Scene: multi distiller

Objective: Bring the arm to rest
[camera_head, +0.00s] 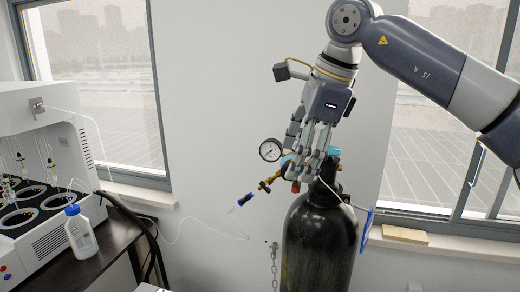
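My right arm comes in from the upper right, and my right gripper (307,170) hangs downward at the top of a black gas cylinder (318,245). Its fingers are in front of the regulator and valve, where blue-green parts show on both sides of them. The frame does not show whether the fingers grip the valve or only stand in front of it. A round pressure gauge (270,150) is just left of the fingers, and a brass fitting with a blue-ended outlet (243,200) points down to the left. My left gripper is not in view.
A white distiller (38,120) with several round wells stands on a dark table (112,240) at the left. A blue-capped bottle (80,235) is at its front. A chain (274,268) hangs left of the cylinder. A wooden block (405,235) lies on the right windowsill.

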